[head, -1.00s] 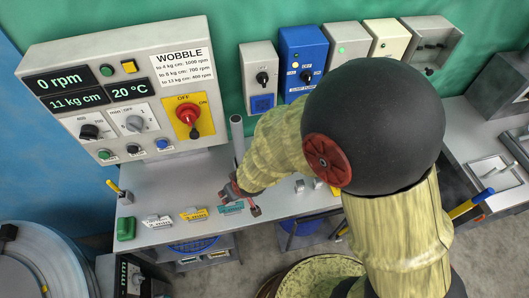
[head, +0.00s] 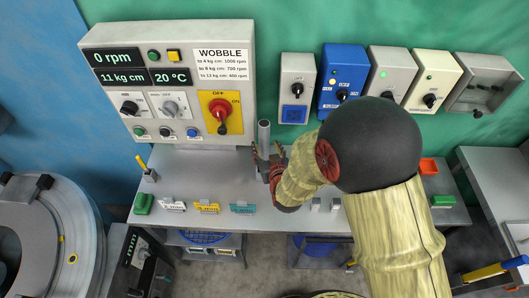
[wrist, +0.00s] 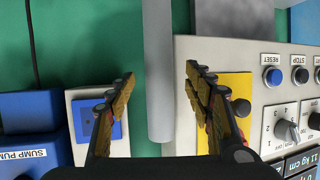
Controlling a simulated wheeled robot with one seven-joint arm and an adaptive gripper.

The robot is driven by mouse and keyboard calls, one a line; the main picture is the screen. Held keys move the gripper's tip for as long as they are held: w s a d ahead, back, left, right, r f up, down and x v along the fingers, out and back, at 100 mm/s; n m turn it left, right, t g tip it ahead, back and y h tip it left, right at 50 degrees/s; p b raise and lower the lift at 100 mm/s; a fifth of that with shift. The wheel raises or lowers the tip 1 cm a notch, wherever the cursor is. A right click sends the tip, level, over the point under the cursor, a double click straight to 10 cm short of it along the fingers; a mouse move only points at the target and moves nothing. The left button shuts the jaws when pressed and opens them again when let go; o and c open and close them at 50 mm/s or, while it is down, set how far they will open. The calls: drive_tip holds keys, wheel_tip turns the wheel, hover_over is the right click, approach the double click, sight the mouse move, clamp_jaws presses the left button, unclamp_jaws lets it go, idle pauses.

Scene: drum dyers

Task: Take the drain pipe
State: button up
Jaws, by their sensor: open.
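The drain pipe (head: 264,136) is a plain grey tube standing upright behind the bench, just right of the big control panel. Its lower part is hidden behind my gripper (head: 266,152) in the head view. In the wrist view the drain pipe (wrist: 158,60) runs down between the two fingers of my gripper (wrist: 160,76), with its end showing near the palm. The fingers are open, one on each side, with gaps to the pipe. I cannot tell its exact depth between them.
The control panel (head: 175,60) with its red switch stands close left of the pipe. Wall boxes, including a blue one (head: 343,78), hang to the right. Small labelled holders (head: 207,208) line the bench front (head: 180,180).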

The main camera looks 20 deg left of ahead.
sight(265, 145)
drive_tip(key=shift+x, duration=2.45)
drive_tip(key=shift+c, duration=1.4)
clamp_jaws()
